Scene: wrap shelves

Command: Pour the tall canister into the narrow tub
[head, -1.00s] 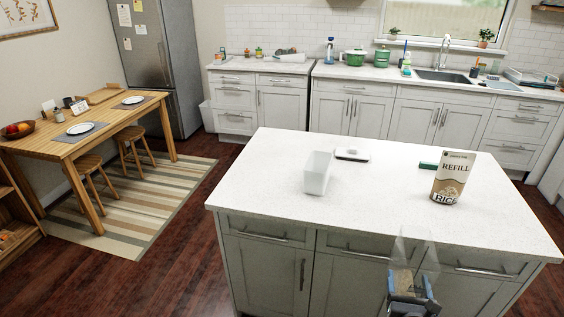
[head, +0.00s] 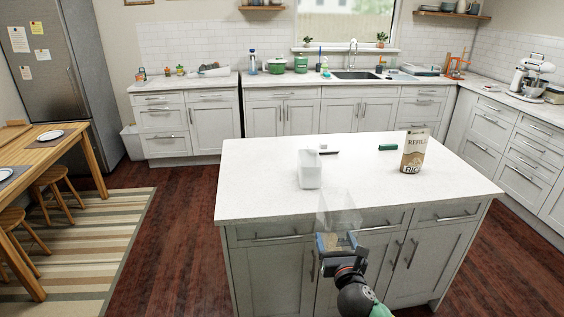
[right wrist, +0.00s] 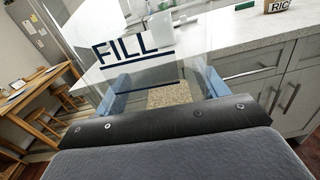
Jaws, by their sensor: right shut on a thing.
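My right gripper (head: 336,243) is shut on a clear tall canister (head: 338,208), held upright in front of the island's near edge. In the right wrist view the canister (right wrist: 133,47) shows dark FILL lettering and a line, with tan grains (right wrist: 170,94) low inside. The narrow tub (head: 309,170) is a whitish, translucent, upright box on the island top, beyond the canister and a little to its left. The canister and tub are apart. Whether the tub holds anything is not clear. My left gripper is not in view.
The white island top (head: 255,185) also bears a rice refill bag (head: 414,151) at the right, a green block (head: 388,147) and a dark-edged flat item (head: 328,152) behind the tub. The island's front (head: 290,262) stands close to my right gripper. Its top is otherwise mostly clear.

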